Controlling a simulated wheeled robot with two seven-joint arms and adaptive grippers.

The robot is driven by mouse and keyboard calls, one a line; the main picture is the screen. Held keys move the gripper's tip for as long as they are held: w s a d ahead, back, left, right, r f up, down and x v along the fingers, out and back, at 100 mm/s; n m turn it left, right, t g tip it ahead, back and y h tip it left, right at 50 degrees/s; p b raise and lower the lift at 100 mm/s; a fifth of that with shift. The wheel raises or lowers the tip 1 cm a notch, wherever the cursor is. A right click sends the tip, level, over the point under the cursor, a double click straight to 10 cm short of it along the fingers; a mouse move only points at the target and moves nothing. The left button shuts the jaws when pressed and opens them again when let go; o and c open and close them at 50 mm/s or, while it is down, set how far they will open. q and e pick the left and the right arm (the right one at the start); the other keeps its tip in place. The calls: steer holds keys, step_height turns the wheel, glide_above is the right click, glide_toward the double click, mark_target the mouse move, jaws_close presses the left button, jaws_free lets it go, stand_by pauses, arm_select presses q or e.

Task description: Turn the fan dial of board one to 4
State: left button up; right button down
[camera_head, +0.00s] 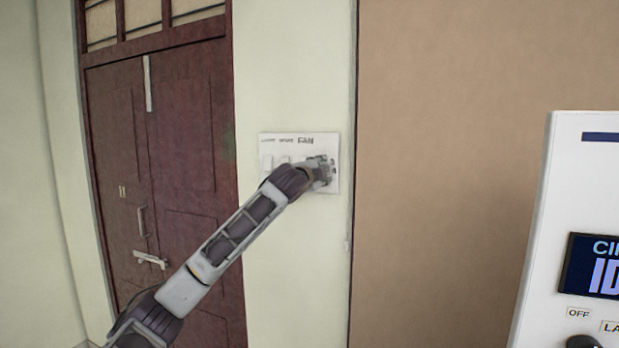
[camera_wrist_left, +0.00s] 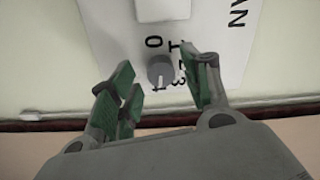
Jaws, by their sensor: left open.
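Board one (camera_head: 288,150) is a white wall panel with small labels, one reading FAN, and switches on its left. My left gripper (camera_head: 325,172) is at the lower right of the board and hides the dial in the head view. The left wrist view shows the board (camera_wrist_left: 112,32) turned on its side, with the grey round fan dial (camera_wrist_left: 160,69) and the numbers 0 to 3 beside it; a 4 is hard to read. The green-padded fingers of my left gripper (camera_wrist_left: 157,73) are open, one on each side of the dial. I cannot tell if they touch it or where its pointer stands.
A dark red double door (camera_head: 180,150) stands left of the board. A brown wall panel (camera_head: 450,150) is to its right. A white cabinet with a display (camera_head: 600,265) stands at the right edge. A white switch (camera_wrist_left: 160,8) sits near the dial.

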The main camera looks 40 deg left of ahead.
arm_select(q)
steer(key=v, duration=1.1)
stand_by(0.3)
steer(key=shift+f, duration=0.2)
stand_by(0.3)
